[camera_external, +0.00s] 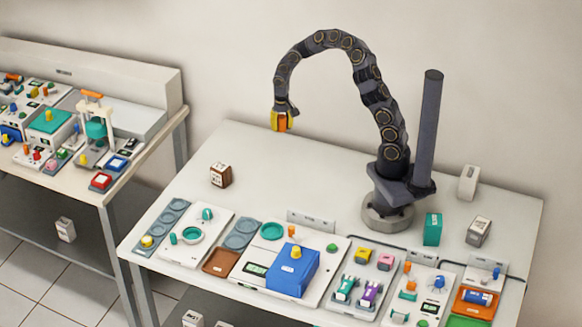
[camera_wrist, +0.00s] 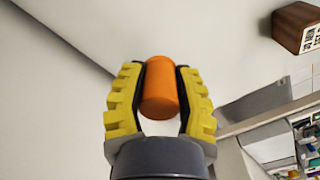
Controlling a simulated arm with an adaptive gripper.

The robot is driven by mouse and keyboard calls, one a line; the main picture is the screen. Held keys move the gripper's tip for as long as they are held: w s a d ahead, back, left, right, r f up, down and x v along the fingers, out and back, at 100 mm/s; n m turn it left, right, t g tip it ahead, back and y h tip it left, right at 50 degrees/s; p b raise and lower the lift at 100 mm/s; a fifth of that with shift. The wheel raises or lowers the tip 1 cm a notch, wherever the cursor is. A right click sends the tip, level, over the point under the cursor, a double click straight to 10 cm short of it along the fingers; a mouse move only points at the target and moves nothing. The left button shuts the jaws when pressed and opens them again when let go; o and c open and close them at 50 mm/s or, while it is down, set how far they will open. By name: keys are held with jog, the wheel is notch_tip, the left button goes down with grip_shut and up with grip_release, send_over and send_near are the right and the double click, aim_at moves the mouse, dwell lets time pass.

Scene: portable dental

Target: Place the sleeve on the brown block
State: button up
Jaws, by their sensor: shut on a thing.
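An orange cylinder, which I take to be the sleeve (camera_wrist: 160,92), is between the yellow fingers of my gripper (camera_wrist: 159,72) in the wrist view. My gripper is shut on it. In the external view my gripper (camera_external: 282,122) hangs in the air at the end of the curved arm, and the sleeve is hard to tell from the fingers. The brown block (camera_external: 221,175) stands on the table, below and left of my gripper, with a pale label on its side. The brown block also shows in the wrist view (camera_wrist: 291,24) at the upper right, apart from the sleeve.
Bare table (camera_external: 275,180) surrounds the brown block. Dental panels and a blue box (camera_external: 292,272) line the front edge. A teal box (camera_external: 432,229) and pale boxes (camera_external: 478,231) stand at the right. A second cluttered bench (camera_external: 120,185) is at the left.

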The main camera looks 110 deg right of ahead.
jog(key=w+a+r, duration=0.7)
jog(key=w+a, duration=0.4)
jog(key=a, duration=0.1)
send_over(221, 167)
jog(key=shift+m, duration=0.4)
jog(key=f, duration=0.8)
jog(key=shift+s+a+f, duration=0.15)
jog(key=shift+s+a, duration=0.15)
jog(key=shift+s, duration=0.1)
jog(key=shift+w+d+f, duration=0.4)
jog(key=shift+w+f, duration=0.1)
jog(key=shift+f, duration=1.7)
jog(key=shift+f, duration=0.1)
